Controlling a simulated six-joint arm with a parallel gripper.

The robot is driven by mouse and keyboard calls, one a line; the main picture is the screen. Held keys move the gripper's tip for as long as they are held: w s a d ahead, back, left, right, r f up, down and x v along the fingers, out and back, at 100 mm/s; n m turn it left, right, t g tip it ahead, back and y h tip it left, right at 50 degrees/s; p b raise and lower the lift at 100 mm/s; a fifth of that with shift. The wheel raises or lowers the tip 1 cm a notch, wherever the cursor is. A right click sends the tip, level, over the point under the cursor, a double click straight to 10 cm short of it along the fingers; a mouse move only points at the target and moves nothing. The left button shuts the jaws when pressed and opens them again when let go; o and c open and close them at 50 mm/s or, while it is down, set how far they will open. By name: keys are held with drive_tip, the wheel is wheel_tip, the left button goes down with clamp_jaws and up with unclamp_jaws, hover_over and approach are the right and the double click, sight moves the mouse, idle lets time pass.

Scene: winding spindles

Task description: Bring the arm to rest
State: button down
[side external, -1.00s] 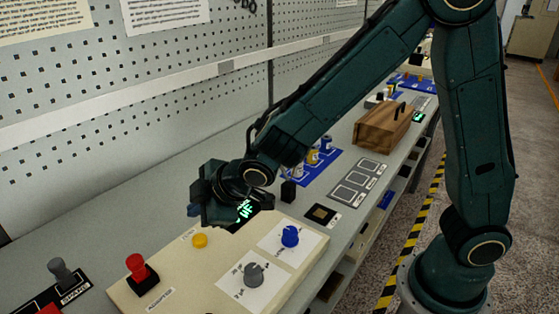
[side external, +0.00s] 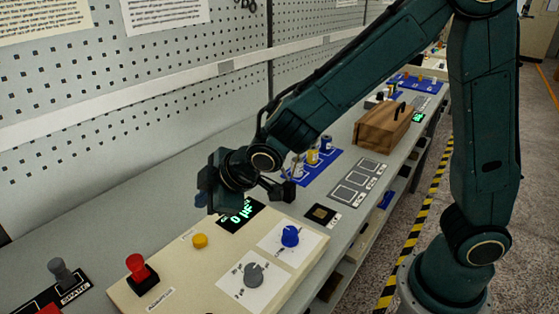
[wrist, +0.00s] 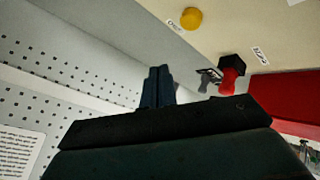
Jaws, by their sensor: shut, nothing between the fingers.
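My gripper (side external: 201,199) hangs in the air above the back edge of the cream control panel (side external: 205,267). It looks empty and apart from the panel. In the wrist view, the two dark blue fingers (wrist: 158,86) are together with nothing between them. The panel carries a yellow button (side external: 200,241), a red-topped lever (side external: 139,272), a blue knob (side external: 290,236) and a grey knob (side external: 254,273). A green-lit display (side external: 241,216) lies close beside the gripper, partly covered by my wrist.
A grey lever (side external: 62,271) stands at the lower left. Farther along the bench are a blue mat (side external: 325,166) with several spools, a wooden box (side external: 383,128) and a grey tray (side external: 355,187). The pegboard wall (side external: 110,110) rises behind.

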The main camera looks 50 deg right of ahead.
drive_tip(key=s+d+r+m+g+h, duration=0.1)
drive_tip(key=s+d+r+m, duration=0.5)
drive_tip(key=s+d+r, duration=0.5)
drive_tip(key=s+d+m+g, duration=0.1)
drive_tip(key=s+d+m, duration=0.1)
drive_tip(key=s, duration=0.5)
drive_tip(key=s+d+m+g, duration=0.1)
drive_tip(key=s+d, duration=0.3)
drive_tip(key=s, duration=0.4)
drive_tip(key=shift+d+f+m+h, duration=0.2)
drive_tip(key=shift+d+m+h, duration=0.1)
drive_tip(key=shift+m, duration=0.5)
